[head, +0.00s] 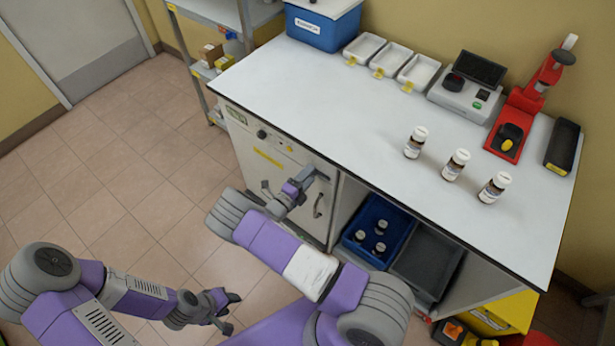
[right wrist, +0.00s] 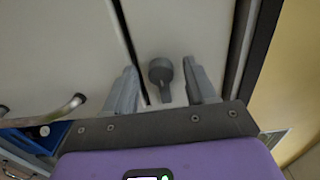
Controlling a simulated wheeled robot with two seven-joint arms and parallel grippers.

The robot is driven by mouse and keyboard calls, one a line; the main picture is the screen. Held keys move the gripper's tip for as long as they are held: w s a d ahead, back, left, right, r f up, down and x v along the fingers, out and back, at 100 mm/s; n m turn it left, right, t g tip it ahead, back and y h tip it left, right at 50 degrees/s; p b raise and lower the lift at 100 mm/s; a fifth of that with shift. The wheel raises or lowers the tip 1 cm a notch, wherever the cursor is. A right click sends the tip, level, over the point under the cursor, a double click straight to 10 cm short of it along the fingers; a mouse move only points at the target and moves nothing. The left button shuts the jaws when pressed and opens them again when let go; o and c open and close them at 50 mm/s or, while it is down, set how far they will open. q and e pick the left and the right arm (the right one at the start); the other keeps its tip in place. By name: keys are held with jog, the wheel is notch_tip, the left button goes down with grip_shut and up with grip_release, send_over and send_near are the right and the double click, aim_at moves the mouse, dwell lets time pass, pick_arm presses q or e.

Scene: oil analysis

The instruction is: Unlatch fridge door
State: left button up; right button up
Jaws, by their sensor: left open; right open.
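The fridge door (head: 255,165) is the pale front under the left end of the counter, and it looks closed. Its curved handle (head: 318,205) also shows at the left of the right wrist view (right wrist: 50,115). A grey latch with a round knob (right wrist: 161,72) sits beside the door's edge seam. My right gripper (head: 318,174) is at the door's upper right corner. In the right wrist view its open fingers (right wrist: 160,90) stand on either side of the latch, with gaps visible. The latch is hard to make out in the head view. My left gripper (head: 230,310) is open and empty above the floor.
The counter (head: 340,110) carries three bottles (head: 455,165), white trays (head: 391,60), a blue box (head: 322,28) and instruments. Right of the fridge, an open shelf holds a blue crate (head: 350,245) with bottles. The floor before the door is clear.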

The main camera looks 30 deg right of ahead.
jog(key=v, duration=0.7)
jog(key=shift+s+a+p, duration=0.15)
jog(key=shift+a+p, duration=0.1)
jog(key=shift+p, duration=0.1)
